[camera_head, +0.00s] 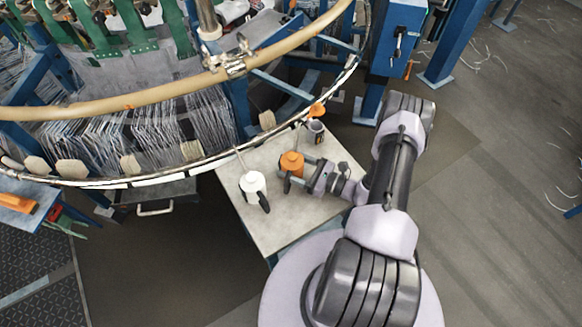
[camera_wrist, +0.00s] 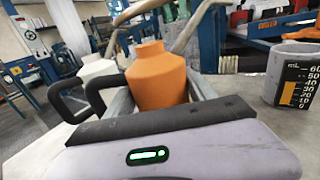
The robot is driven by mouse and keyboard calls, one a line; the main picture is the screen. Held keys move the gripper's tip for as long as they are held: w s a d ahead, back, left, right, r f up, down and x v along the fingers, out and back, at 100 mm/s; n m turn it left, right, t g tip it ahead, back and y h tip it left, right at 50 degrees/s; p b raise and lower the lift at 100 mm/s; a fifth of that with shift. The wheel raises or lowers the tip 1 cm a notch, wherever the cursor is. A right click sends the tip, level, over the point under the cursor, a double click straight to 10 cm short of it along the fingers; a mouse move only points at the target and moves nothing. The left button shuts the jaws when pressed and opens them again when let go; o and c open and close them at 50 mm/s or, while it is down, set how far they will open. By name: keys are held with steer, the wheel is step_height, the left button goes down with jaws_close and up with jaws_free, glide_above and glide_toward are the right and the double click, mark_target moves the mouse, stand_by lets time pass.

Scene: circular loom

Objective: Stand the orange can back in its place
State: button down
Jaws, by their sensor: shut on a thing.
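The orange can (camera_head: 292,161) is upright over the pale table top (camera_head: 312,208), its black handle toward the lower left. My gripper (camera_head: 297,171) reaches in from the right and is shut on the can's body. In the wrist view the orange can (camera_wrist: 157,80) stands between the two grey fingers, its narrow neck up and its lower part hidden by my gripper's body. I cannot tell whether its base touches the table. A white can (camera_head: 253,184) with a long spout and black handle stands to its left; the white can also shows in the wrist view (camera_wrist: 97,70).
A grey measuring cup (camera_head: 316,133) with a scale (camera_wrist: 297,82) stands at the table's back right, with an orange object (camera_head: 317,110) behind it. The loom's curved rim (camera_head: 205,164) passes close over the table's back edge. The front of the table is clear.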

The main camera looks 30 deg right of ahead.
steer(key=shift+r, duration=0.15)
steer(key=shift+f, duration=0.2)
steer(key=shift+c, duration=1.6)
jaws_free()
